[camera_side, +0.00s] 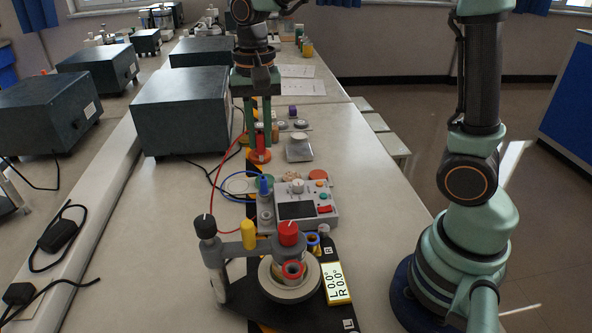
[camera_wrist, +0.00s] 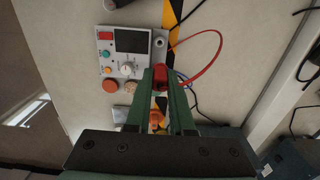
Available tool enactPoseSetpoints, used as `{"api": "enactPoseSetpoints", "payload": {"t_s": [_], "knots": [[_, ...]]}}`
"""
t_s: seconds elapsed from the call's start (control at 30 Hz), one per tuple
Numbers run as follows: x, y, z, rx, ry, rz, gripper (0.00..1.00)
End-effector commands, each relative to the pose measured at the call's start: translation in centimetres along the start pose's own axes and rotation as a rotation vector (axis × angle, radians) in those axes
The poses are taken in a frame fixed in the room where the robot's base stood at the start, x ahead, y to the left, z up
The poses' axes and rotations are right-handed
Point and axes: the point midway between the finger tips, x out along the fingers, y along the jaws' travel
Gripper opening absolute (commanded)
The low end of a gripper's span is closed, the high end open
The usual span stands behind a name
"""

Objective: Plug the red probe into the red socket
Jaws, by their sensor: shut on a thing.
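I cannot tell for sure which part is the red socket.
A grey meter box (camera_side: 327,199) with a dark screen stands between the probe and the front stand. A blue plug (camera_side: 264,186) is at its left edge. A small scale (camera_side: 299,149) is right of my gripper. A dark box (camera_side: 182,112) stands close on the left.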

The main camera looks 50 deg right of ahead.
Motion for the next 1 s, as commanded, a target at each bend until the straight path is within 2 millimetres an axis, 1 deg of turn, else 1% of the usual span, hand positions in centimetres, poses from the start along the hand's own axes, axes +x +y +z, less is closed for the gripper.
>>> {"api": "enactPoseSetpoints", "payload": {"t_s": [0.03, 0.1, 0.23, 0.27, 0.37, 0.47, 0.5, 0.57, 0.6, 0.67, 0.7, 0.8, 0.9, 1.0], "knots": [[-1.0, 0.0, 0.0, 0.000, 0.003, -0.004, 0.00], [-1.9, -0.1, -0.1, 0.000, 0.002, -0.003, 0.00], [-3.1, -0.1, 0.2, -0.001, 0.001, -0.001, 0.00], [-3.3, -0.1, 0.5, -0.002, 0.001, -0.001, 0.00], [-3.7, -0.6, 2.2, -0.006, 0.001, -0.001, 0.00], [-4.1, -1.0, 5.4, -0.011, 0.001, -0.002, 0.00], [-4.2, -1.2, 7.0, -0.013, 0.001, -0.002, 0.00], [-4.3, -1.2, 9.6, -0.014, 0.001, -0.002, 0.00], [-4.4, -1.1, 11.3, -0.015, 0.001, -0.002, 0.00], [-4.4, -0.8, 13.8, -0.015, 0.001, -0.002, 0.00], [-4.4, -0.6, 15.4, -0.015, 0.000, -0.002, 0.00], [-4.3, 0.4, 18.8, -0.014, 0.000, -0.002, 0.00], [-4.2, 1.4, 21.3, -0.010, 0.000, -0.002, 0.00], [-4.0, 2.2, 23.0, -0.007, 0.000, -0.001, 0.00]]}}
